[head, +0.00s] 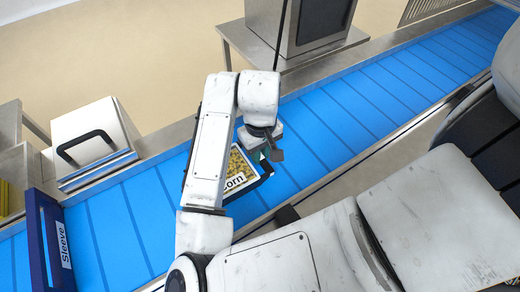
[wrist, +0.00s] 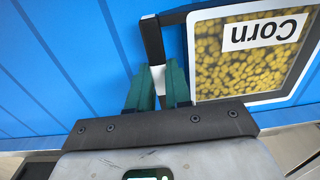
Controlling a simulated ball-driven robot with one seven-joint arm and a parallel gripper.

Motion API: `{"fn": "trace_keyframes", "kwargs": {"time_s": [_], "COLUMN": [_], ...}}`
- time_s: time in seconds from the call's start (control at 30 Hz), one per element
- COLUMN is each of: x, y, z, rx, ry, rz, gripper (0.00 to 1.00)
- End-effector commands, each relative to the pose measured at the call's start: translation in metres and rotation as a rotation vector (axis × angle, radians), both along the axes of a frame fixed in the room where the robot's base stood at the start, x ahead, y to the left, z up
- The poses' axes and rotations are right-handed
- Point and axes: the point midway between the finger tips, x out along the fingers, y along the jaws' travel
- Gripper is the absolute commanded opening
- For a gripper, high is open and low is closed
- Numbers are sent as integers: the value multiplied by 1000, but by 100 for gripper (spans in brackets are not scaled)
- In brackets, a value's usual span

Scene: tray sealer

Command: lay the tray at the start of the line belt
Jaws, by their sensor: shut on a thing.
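The tray (head: 238,165) has a corn-patterned top, a white "Corn" label and a dark edge. In the head view it is over the blue line belt (head: 340,115), partly hidden by my arm. In the wrist view the tray (wrist: 245,75) fills the upper right, its label upside down. My gripper (wrist: 160,85) has its green fingers closed on a black and white bar at the tray's side. In the head view my gripper (head: 262,152) is at the tray's upper right, partly covered by my wrist. I cannot tell whether the tray touches the belt.
A dark blue frame marked "Sleeve" (head: 52,240) stands across the belt at lower left. A white box with a black handle (head: 92,140) is beside the belt at left. A grey machine (head: 300,25) on a metal table stands behind it. The belt is clear towards upper right.

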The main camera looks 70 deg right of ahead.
Motion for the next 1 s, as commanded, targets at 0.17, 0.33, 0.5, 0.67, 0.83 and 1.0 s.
{"fn": "trace_keyframes", "kwargs": {"time_s": [0.17,0.33,0.5,0.67,0.83,1.0], "x": [0,0,0,0,0,0], "y": [0,0,0,0,0,0], "z": [0,0,0,0,0,0], "rx": [1,1,1,1,1,1], "ry": [-1,-1,-1,-1,-1,-1], "rz": [0,0,0,0,0,0], "gripper": [0,0,26,42,48,38]}}
